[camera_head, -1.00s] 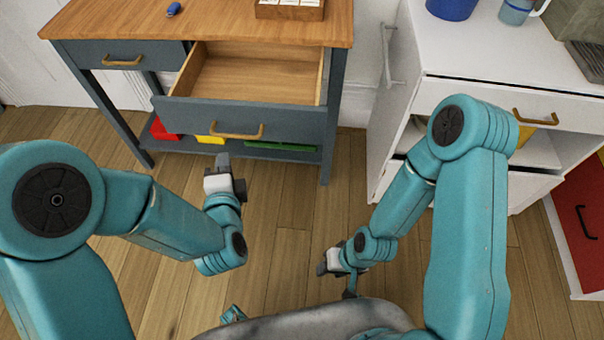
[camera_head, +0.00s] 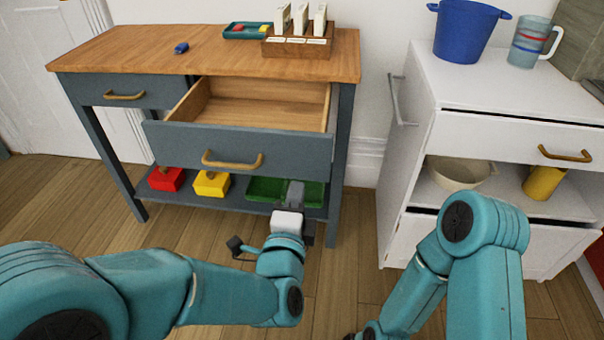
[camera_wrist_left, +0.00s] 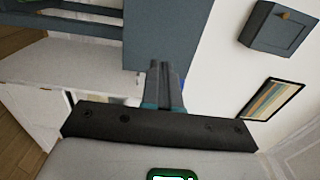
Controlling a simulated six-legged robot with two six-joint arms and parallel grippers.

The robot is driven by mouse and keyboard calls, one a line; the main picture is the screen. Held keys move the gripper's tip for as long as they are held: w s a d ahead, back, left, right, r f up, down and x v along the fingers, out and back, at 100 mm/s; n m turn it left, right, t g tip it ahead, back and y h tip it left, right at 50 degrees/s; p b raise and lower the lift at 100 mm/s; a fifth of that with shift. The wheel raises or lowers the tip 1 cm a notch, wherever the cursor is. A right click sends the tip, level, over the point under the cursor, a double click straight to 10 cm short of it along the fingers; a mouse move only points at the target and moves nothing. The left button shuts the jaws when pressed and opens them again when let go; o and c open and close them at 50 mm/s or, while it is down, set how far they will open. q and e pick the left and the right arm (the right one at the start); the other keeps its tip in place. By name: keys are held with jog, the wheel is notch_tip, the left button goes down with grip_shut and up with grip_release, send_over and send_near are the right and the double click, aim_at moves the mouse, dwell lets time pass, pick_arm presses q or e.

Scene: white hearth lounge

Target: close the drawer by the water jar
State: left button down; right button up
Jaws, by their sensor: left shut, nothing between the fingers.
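The clear striped jug (camera_head: 526,42), likely the water jar, stands on the white cabinet at the right. Below it is a white drawer (camera_head: 500,143) with a brass handle (camera_head: 563,155); a dark gap runs along its top, and I cannot tell how far out it is. On the blue-grey dresser, the wide drawer (camera_head: 290,148) is pulled well out and empty. My left gripper (camera_head: 295,192) is shut and empty, below that drawer's front and in front of the lower shelf. Its closed fingers (camera_wrist_left: 165,85) show in the left wrist view.
The dresser top (camera_head: 215,52) bears a card rack (camera_head: 298,46), a small tray (camera_head: 246,31) and a blue object (camera_head: 181,48). Red (camera_head: 166,178) and yellow (camera_head: 211,183) boxes sit on its shelf. A blue pot (camera_head: 463,32) is near the jug. Floor shows between the furniture.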

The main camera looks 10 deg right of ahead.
aim_at(304, 160)
pick_arm(q)
jog(key=b+x, duration=0.1)
jog(key=x, duration=0.6)
jog(key=shift+w, duration=0.1)
